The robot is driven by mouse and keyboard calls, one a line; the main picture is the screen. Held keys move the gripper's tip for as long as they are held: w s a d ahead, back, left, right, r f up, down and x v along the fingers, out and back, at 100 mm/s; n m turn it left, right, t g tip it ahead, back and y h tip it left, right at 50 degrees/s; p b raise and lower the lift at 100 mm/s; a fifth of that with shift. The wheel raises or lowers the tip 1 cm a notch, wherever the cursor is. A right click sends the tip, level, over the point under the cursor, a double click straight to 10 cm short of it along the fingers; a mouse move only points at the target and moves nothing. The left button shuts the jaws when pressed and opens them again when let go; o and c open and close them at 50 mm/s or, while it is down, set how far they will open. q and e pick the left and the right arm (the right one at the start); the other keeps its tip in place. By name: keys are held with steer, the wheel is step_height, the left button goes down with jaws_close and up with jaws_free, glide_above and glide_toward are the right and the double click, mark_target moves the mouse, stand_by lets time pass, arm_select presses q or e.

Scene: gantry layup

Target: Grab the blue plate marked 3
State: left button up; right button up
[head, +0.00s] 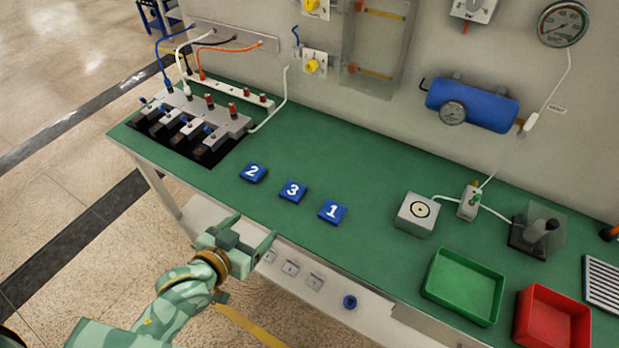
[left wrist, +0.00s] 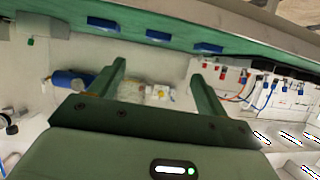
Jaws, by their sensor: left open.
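The blue plate marked 3 (head: 293,191) lies flat on the green bench top, between the blue plate marked 2 (head: 253,173) on its left and the blue plate marked 1 (head: 333,211) on its right. My left gripper (head: 254,229) is open and empty, off the front edge of the bench, short of the plates and apart from them. In the left wrist view, three blue plates show edge-on past the fingers (left wrist: 158,70); the middle one (left wrist: 158,36) is plate 3 by its place, its number unreadable there. My right gripper is not in view.
A grey switch block with cables (head: 195,120) stands at the bench's left end. A grey box with a round target (head: 418,214), a green tray (head: 463,287) and a red tray (head: 552,318) stand to the right. The bench top (head: 350,160) behind the plates is clear.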

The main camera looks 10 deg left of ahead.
arm_select(q)
steer(key=r, duration=0.1)
steer(key=b, duration=0.2)
glide_toward(290, 195)
steer(key=x, duration=0.3)
steer(key=shift+w+r+b, duration=0.2)
steer(key=shift+w+b, duration=0.1)
steer(key=shift+b, duration=0.1)
steer(key=shift+w, duration=0.2)
steer(key=shift+w+f, duration=0.2)
steer(key=shift+w, duration=0.05)
steer(key=b+x, duration=0.1)
steer(key=x, duration=0.1)
steer(key=b+x, duration=0.1)
steer(key=x, duration=0.1)
steer(key=shift+w+d+f, duration=0.2)
steer(key=shift+f, duration=0.2)
steer(key=shift+r, duration=0.15)
steer(key=shift+c, duration=0.6)
steer(key=c, duration=0.9)
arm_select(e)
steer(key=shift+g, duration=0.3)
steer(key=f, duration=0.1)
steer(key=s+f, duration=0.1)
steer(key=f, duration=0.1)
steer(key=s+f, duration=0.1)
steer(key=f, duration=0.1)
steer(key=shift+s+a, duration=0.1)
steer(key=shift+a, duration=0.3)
